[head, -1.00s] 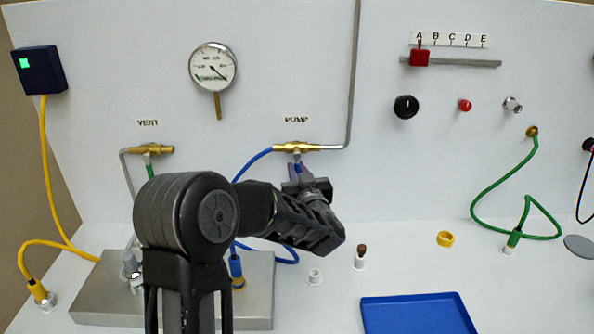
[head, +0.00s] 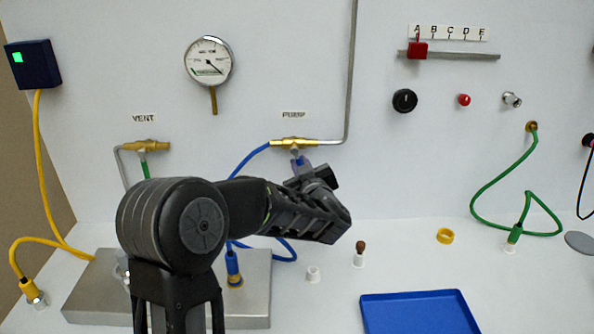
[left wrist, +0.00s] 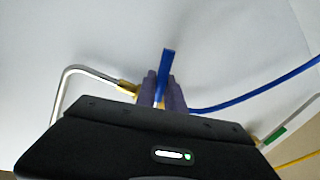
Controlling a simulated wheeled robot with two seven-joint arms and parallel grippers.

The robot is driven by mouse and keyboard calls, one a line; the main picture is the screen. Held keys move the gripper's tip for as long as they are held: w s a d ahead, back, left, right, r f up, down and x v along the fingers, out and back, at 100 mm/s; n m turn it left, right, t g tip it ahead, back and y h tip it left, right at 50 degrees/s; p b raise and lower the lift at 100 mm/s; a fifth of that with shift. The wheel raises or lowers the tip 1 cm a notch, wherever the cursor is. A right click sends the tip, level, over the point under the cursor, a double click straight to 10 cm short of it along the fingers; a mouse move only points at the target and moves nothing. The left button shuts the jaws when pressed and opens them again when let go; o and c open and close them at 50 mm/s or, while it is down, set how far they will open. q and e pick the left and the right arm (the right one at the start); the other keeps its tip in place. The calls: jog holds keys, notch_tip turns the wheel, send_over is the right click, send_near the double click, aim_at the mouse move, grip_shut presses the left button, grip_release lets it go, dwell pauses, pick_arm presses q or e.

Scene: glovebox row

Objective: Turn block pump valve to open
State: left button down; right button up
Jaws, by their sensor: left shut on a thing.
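The brass pump valve (head: 295,143) sits on the back panel under the PUMP label (head: 293,115). A grey pipe joins its right end and a blue hose its left end. My left gripper (head: 300,163) is just below the valve body. In the left wrist view its purple fingers (left wrist: 164,92) are shut on the valve's blue handle (left wrist: 167,62), whose tip sticks out beyond them. In the head view the handle is mostly hidden by the fingers, so its exact angle is hard to tell. My right gripper is not in view.
The vent valve (head: 146,146) with a green handle is to the left. A pressure gauge (head: 208,62) hangs above. A metal block (head: 255,310), a white cap (head: 313,274), a brown-topped vial (head: 359,254) and a blue tray (head: 420,312) are below.

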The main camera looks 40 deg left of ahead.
pick_arm(q)
jog(key=shift+w+d+r+n+h+b, duration=0.15)
jog(key=shift+d+n+b, duration=0.1)
jog(key=shift+n, duration=0.45)
jog(key=shift+w+d+r+n+h+b, duration=0.15)
jog(key=shift+d+n+b, duration=0.1)
jog(key=shift+n, duration=0.45)
jog(key=c, duration=1.4)
grip_release()
jog(key=shift+c, duration=0.2)
jog(key=b+v, duration=0.1)
jog(key=v, duration=0.6)
jog(key=shift+s+d, duration=0.25)
jog(key=shift+s, duration=0.05)
jog(key=shift+c, duration=0.3)
